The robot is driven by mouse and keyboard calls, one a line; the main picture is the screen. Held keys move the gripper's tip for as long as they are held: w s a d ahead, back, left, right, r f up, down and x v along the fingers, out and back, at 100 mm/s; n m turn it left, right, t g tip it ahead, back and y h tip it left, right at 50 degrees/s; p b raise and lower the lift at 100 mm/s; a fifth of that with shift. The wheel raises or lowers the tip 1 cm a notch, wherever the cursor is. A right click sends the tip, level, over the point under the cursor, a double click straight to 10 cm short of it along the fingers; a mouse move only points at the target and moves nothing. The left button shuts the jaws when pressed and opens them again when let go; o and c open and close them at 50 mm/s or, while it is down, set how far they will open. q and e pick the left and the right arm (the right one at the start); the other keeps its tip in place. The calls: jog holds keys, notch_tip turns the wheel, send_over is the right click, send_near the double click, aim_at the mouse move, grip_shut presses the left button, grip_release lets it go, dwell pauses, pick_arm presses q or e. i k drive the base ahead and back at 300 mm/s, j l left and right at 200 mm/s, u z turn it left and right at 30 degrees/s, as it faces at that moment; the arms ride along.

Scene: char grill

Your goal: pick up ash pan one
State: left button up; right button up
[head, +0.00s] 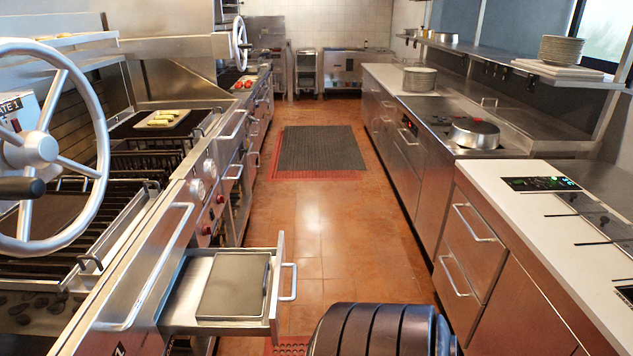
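An open steel drawer (180,314) sticks out from the front of the char grill at the lower left, with a bar handle (288,282) on its right end. A flat grey rectangular pan (232,285) lies inside the drawer; it looks like the ash pan, though no label on it can be read. The pan lies flat, with bare drawer floor showing to its left. Neither of my grippers is in view.
A large grey handwheel (42,150) stands over the grill grate at the left. The grill's front rail (140,290) runs beside the drawer. The tiled aisle (310,220) is mostly clear, with a dark mat (320,148) farther back. A white counter (560,235) bounds the right.

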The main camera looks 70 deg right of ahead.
aim_at(235, 293)
jog(key=z, duration=1.7)
jog(key=u, duration=3.35)
jog(key=z, duration=3.35)
jog(key=i+l+u, duration=0.4)
jog(key=i+l, duration=0.3)
jog(key=l, duration=0.2)
